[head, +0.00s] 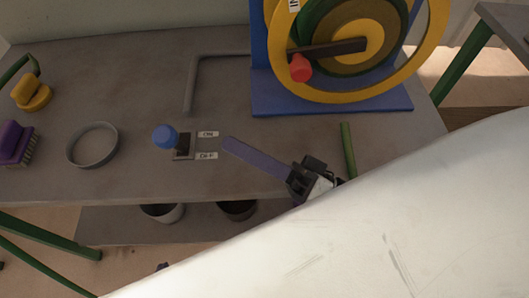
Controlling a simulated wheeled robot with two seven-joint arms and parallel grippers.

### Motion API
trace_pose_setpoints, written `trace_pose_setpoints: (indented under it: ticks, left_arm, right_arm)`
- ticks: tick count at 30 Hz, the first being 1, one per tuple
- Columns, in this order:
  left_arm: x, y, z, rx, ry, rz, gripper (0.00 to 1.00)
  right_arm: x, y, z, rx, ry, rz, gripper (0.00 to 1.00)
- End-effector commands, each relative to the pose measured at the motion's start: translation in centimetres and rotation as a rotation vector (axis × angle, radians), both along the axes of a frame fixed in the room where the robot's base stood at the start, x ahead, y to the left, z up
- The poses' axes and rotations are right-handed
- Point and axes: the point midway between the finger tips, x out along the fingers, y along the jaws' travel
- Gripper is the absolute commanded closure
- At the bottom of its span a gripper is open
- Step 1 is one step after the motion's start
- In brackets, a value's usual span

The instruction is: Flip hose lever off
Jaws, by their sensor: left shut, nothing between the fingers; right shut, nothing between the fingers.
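The hose lever has a blue ball knob (165,137) and stands on a small plate (184,146) on the workbench. Two white labels sit to its right: the upper label (208,134) seems to read ON, the lower label (206,156) OFF. The knob is by the upper left of the plate, nearer the upper label's level. My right gripper (302,176) is shut and empty, well to the right of the lever and apart from it. A large pale surface hides much of it. I cannot make out my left gripper.
A yellow hose reel (430,45) with a red handle knob (301,69) stands on a blue base (335,104). A purple bar (258,158) and a green bar (348,150) are by my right gripper. A grey ring (93,147), purple brush (15,144) and yellow brush (32,95) lie left.

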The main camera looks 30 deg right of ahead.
Motion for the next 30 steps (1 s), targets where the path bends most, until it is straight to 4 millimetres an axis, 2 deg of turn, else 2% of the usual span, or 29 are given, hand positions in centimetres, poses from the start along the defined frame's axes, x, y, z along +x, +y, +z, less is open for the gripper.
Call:
trace_pose_setpoints:
  ticks: [3, 9, 30]
  left_arm:
    - [0.0, -0.1, 0.0, -0.002, -0.002, -0.001, 1.00]
    - [0.0, -0.3, 0.1, -0.003, -0.002, -0.004, 1.00]
    - [0.1, -0.3, 0.2, -0.004, -0.004, -0.002, 1.00]
  right_arm:
    - [-1.6, -1.4, -0.1, -0.003, 0.002, 0.001, 1.00]
    - [-2.9, -2.7, 0.1, 0.001, -0.002, -0.001, 1.00]
    - [-3.0, -2.9, 0.2, 0.003, -0.004, -0.002, 1.00]
